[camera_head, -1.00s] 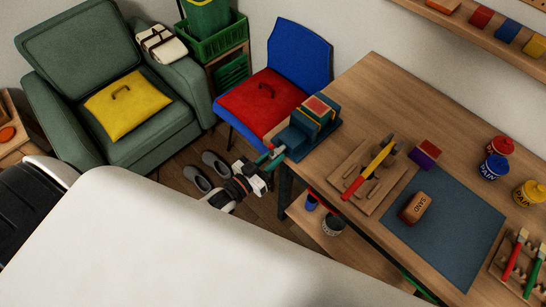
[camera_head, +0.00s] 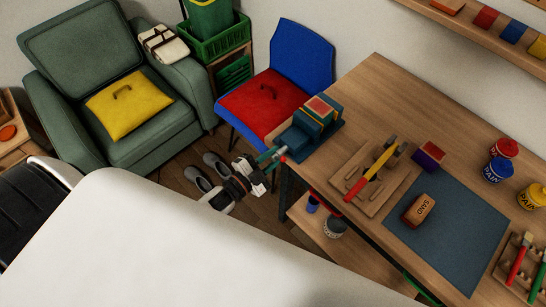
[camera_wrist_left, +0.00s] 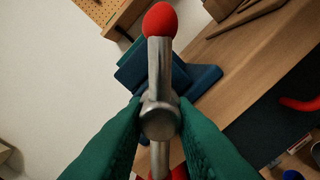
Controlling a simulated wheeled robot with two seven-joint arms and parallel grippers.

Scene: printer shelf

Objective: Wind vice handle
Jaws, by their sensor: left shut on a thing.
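The blue vice (camera_head: 298,135) stands at the near-left corner of the workbench, with a red-topped block between its jaws. Its handle points out past the bench edge toward my left gripper (camera_head: 272,156). In the left wrist view the handle is a metal bar (camera_wrist_left: 159,65) with a red ball (camera_wrist_left: 160,20) at the top end and red at the lower end. A round metal hub (camera_wrist_left: 158,120) sits mid-bar. The green fingers of my left gripper (camera_wrist_left: 157,136) are shut on the handle at this hub, one on each side. The right gripper is not in view.
On the workbench (camera_head: 378,80) are a wooden tool rack (camera_head: 350,180), a sanding block (camera_head: 418,210), a blue mat (camera_head: 455,245) and paint pots (camera_head: 497,170). A blue chair (camera_head: 300,55) with a red cushion stands close behind the vice. Slippers (camera_head: 197,177) lie on the floor.

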